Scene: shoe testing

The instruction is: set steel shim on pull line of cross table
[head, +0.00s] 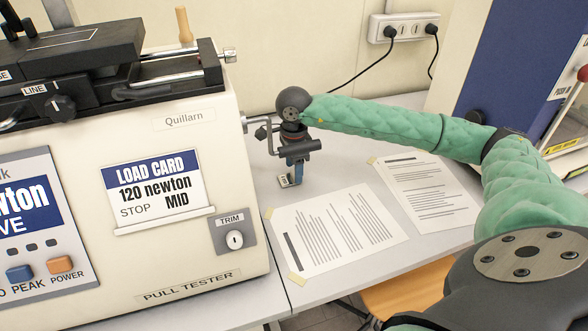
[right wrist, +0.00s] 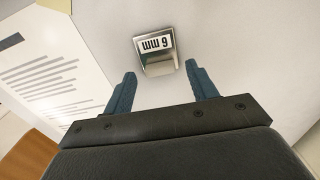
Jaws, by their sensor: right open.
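The steel shim (head: 284,181) is a small shiny block with a white label, lying on the grey table right of the pull tester. In the right wrist view the shim (right wrist: 156,66) shows its "mm" label upside down. My right gripper (head: 297,178) points down just beside the shim. In the right wrist view its open blue fingers (right wrist: 161,72) are on either side of the shim's near end, with nothing held. The black cross table (head: 75,55) sits on top of the tester, with a LINE label (head: 35,89) on its front. My left gripper is not in view.
The cream pull tester (head: 190,270) fills the left, with a metal rod sticking out toward my right wrist. Printed sheets (head: 335,228) (head: 425,194) lie taped on the table (head: 345,152). A wall socket with black cables (head: 404,27) is behind. A blue machine (head: 505,50) stands at right.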

